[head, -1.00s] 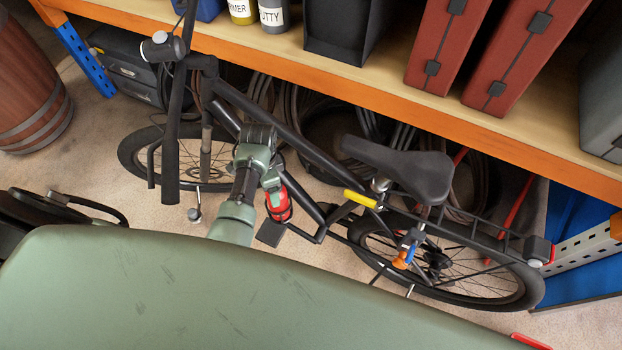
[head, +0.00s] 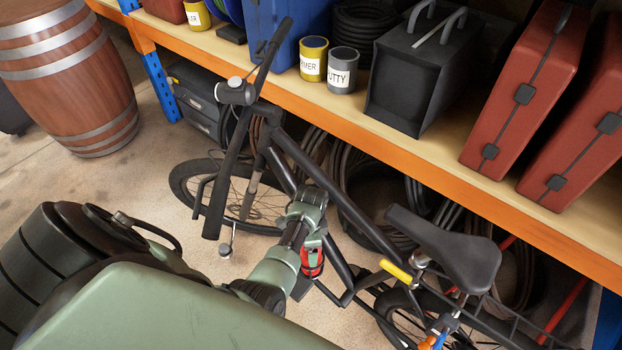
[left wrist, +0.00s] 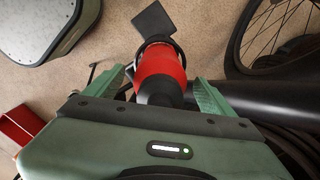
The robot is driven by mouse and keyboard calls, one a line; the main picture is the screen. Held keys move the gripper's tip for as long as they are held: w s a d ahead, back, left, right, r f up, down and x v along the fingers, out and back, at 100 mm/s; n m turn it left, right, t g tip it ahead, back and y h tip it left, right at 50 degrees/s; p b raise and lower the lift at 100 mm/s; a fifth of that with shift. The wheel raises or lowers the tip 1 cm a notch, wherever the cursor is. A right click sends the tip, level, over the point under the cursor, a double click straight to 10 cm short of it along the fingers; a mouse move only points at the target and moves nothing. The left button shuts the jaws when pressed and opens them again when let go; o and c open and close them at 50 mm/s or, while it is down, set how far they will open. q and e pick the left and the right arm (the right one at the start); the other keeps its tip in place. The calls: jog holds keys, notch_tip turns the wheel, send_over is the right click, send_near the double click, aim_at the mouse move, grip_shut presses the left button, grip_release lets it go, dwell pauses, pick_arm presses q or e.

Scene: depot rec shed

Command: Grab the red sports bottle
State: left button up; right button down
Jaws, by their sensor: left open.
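The red sports bottle (head: 312,265) sits in a black holder on the frame of the black bicycle (head: 355,225). My left gripper (head: 314,238) is at the bottle and partly covers it in the head view. In the left wrist view the red bottle (left wrist: 161,68) lies between the two green fingers of my open left gripper (left wrist: 160,86), one on each side. A dark ring of the holder goes around the bottle's far part. Contact between fingers and bottle cannot be told. My right gripper is not in view.
The bicycle stands against an orange-edged shelf (head: 400,140) holding red cases (head: 525,85), a black bin (head: 420,85) and labelled tins (head: 342,72). Coiled hoses lie beneath. The saddle (head: 445,245) is right of the gripper, and a wooden barrel (head: 65,75) stands at the left.

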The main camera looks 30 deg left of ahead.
pick_arm(q)
grip_shut()
jog(key=shift+r, duration=0.1)
